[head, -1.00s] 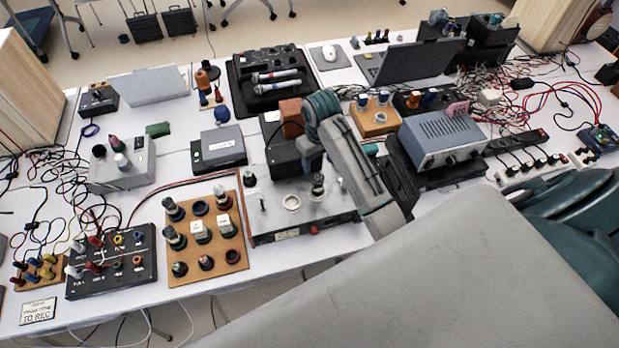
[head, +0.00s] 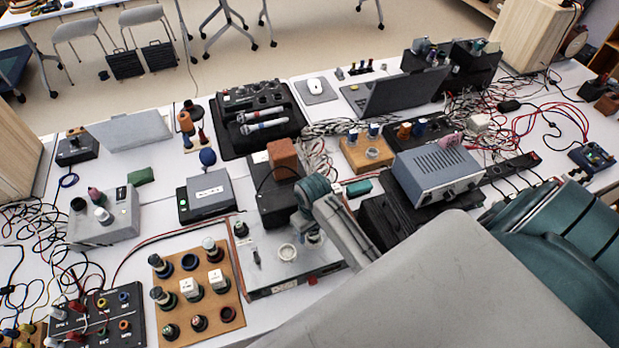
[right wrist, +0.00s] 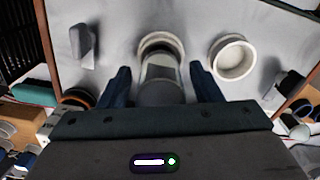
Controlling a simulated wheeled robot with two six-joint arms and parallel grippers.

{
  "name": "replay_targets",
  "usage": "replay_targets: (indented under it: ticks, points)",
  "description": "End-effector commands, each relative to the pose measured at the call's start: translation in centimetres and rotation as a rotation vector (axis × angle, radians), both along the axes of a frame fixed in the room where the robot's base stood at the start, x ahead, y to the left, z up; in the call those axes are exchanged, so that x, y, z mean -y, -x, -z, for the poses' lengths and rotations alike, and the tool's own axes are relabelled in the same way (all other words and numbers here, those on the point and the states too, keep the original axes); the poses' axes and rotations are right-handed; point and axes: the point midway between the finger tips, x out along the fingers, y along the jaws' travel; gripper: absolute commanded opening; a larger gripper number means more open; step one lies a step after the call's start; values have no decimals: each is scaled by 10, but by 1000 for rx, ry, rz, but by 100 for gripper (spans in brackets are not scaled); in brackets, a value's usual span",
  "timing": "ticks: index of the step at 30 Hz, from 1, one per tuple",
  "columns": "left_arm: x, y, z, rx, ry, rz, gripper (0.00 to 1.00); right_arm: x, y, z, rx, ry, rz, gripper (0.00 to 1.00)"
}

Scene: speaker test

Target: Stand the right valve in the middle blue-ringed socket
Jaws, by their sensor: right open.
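The right valve (right wrist: 162,82) is a grey cylinder upright at a white-ringed socket of the metal chassis (head: 262,268). In the head view the valve (head: 314,237) is partly hidden by my right gripper (head: 307,226). In the right wrist view my gripper (right wrist: 160,70) is open, with one dark blue finger on each side of the valve and gaps visible. A second white-ringed socket (right wrist: 231,57) beside it is empty; it also shows in the head view (head: 288,252). The middle blue-ringed socket (head: 190,262) is empty, in the wooden board's back row. My left gripper is not in view.
The wooden board (head: 238,290) left of the chassis holds several valves, two white boxes (head: 216,279) and a red-ringed socket (head: 228,314). A small valve (head: 240,229) stands at the chassis's back left. A black box with an orange block (head: 283,158) stands behind the chassis.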

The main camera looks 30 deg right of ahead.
Motion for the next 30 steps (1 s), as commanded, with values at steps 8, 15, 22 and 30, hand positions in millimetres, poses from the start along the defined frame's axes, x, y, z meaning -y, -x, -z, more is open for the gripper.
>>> replay_targets:
  ticks: [8,15,22,30]
  points:
    - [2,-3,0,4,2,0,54,0,1,1,-1,-1,0,43]
    - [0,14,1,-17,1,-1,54,0,0,0,0,-1,0,10]
    - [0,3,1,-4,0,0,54,0,0,0,0,0,0,10]
    - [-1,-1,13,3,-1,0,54,0,-1,-17,3,0,0,10]
